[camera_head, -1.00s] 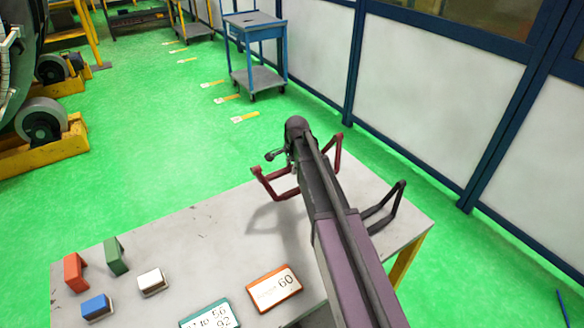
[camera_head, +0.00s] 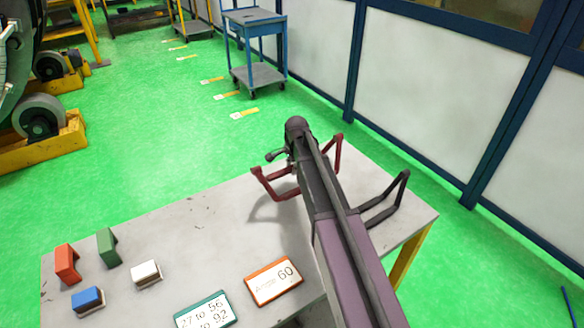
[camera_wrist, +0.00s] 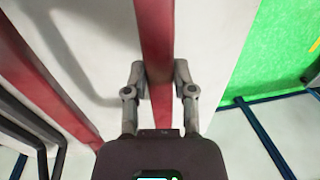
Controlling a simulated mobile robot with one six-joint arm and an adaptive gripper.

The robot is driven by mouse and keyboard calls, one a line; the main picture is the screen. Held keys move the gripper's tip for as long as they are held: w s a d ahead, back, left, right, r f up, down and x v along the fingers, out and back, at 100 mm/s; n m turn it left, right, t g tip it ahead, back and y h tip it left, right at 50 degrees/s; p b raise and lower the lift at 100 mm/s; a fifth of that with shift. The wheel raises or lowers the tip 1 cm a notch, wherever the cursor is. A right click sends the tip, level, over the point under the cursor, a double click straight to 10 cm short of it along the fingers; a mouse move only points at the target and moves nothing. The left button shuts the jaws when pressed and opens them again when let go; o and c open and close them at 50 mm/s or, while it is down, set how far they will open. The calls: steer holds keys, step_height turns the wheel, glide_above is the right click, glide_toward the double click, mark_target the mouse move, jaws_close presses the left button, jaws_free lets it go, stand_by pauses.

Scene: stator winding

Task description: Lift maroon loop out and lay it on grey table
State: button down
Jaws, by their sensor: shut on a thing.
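The maroon loop (camera_head: 283,192) is a bent frame that shows on both sides of my arm in the head view, over the far part of the grey table (camera_head: 215,215). My arm hides its middle. In the wrist view, my gripper (camera_wrist: 160,82) has a finger on each side of one maroon bar (camera_wrist: 155,35) and is shut on it. Another maroon bar of the loop runs slantwise at the left. A shadow lies on the table beside the loop, which looks raised above the top; the height is hard to tell.
A black loop (camera_head: 388,207) is at the table's right edge. Red (camera_head: 66,264), green (camera_head: 108,247), blue (camera_head: 88,300) and white (camera_head: 146,271) blocks stand at the left. An orange-framed card (camera_head: 273,282) and a green-framed card (camera_head: 206,311) lie in front. The table's middle is bare.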

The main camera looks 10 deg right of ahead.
mark_target(291, 183)
steer(key=shift+f, duration=0.1)
steer(key=shift+f+b, duration=0.4)
steer(key=shift+f, duration=0.15)
stand_by(0.8)
steer(key=shift+f+b, duration=0.35)
steer(key=shift+f+b, duration=1.9)
stand_by(0.5)
steer(key=shift+c, duration=1.8)
jaws_free()
steer(key=shift+o, duration=0.2)
